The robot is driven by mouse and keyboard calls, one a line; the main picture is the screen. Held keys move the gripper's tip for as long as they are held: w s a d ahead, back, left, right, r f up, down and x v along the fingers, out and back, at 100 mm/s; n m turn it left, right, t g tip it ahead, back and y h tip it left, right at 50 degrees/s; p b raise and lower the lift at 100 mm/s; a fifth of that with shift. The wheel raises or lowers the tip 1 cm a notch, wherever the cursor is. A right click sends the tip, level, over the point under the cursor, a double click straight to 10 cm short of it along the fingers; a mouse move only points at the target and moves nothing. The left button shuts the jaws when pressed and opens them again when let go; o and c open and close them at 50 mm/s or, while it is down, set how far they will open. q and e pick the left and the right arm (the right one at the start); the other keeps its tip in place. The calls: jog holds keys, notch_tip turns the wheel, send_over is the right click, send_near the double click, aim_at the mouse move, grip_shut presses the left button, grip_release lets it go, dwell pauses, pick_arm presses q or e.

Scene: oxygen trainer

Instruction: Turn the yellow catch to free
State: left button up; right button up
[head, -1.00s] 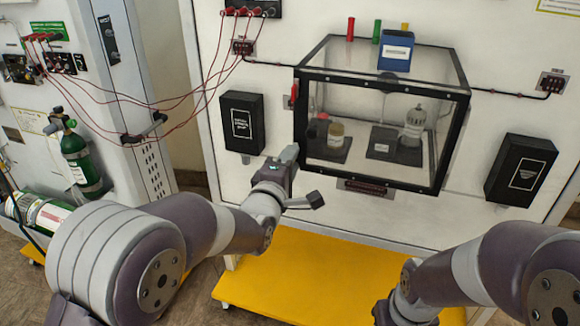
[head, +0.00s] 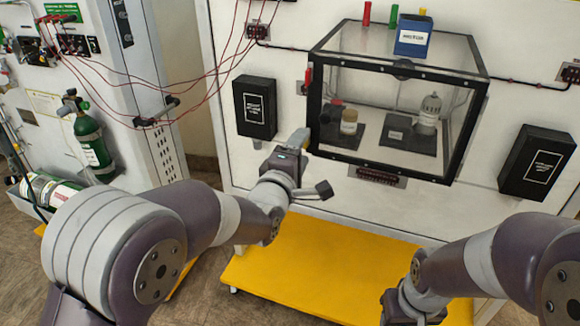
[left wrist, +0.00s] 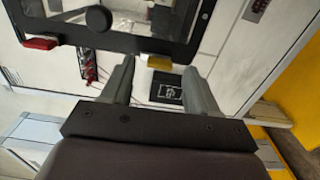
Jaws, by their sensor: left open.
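The yellow catch (left wrist: 160,61) shows in the left wrist view as a small yellow block at the edge of the clear case's black frame (left wrist: 110,38). My left gripper (left wrist: 160,80) is open, with the catch in view between its two fingers; I cannot tell whether either touches it. In the head view my left gripper (head: 298,140) is at the lower left corner of the clear case (head: 468,128), and the catch is hidden there. A red block (left wrist: 40,42) sits farther along the frame; a red part (head: 308,78) also shows on the case's left side. My right gripper's fingers are out of view.
Black boxes hang on the panel left (head: 255,107) and right (head: 537,162) of the case. A blue box (head: 412,36) stands on its top. Red cables hang at upper left. A yellow base (head: 330,285) lies below.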

pick_arm(q)
jog(key=b+v, duration=0.1)
jog(key=v, duration=1)
jog(key=shift+s, duration=0.1)
jog(key=s+a+f+m+g+y, duration=0.1)
jog(key=s+f+m+g, duration=0.1)
jog(key=f+m+g, duration=0.3)
jog(key=s+a+f+m+g+y, duration=0.1)
jog(key=s+f+m+g+y, duration=0.15)
jog(key=f+m, duration=0.35)
jog(key=s+a+f+m+g+y+p, duration=0.2)
jog(key=s+a+f+m+g+p, duration=0.1)
jog(key=s+a+g, duration=0.5)
jog(key=s+a+f+p, duration=0.1)
jog(key=s+a+f, duration=0.1)
jog(key=s+a, duration=0.1)
jog(key=shift+a+m, duration=0.35)
jog(key=shift+m, duration=0.05)
